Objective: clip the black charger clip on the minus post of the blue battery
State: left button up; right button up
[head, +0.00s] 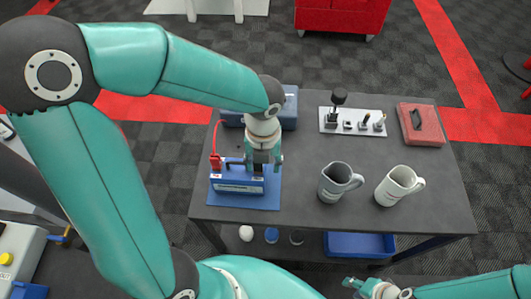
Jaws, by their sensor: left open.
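The blue battery (237,185) stands on a blue mat (228,201) at the left of the dark table. A red clip (215,161) sits at its left post, with a red cable running up behind it. My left gripper (263,166) is open, pointing down over the battery's right end. A dark shape (257,170) shows between its fingers, where the black clip and minus post cannot be told apart. Whether the clip touches the post is hidden. My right gripper (362,287) is low in front of the table, away from the battery; its finger opening is unclear.
A blue box (289,112) stands behind my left gripper. A grey mug (335,184) and a white mug (395,187) stand right of the battery. A white tray with small parts (335,127) and a red case (421,124) lie at the back. A blue bin (360,245) is below.

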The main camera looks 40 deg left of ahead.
pick_arm(q)
notch_tip(320, 180, up, 12)
pick_arm(e)
jog(key=shift+s+d+f, duration=0.1)
jog(key=shift+s+d, duration=0.3)
jog(key=shift+s, duration=0.35)
dwell(0.5)
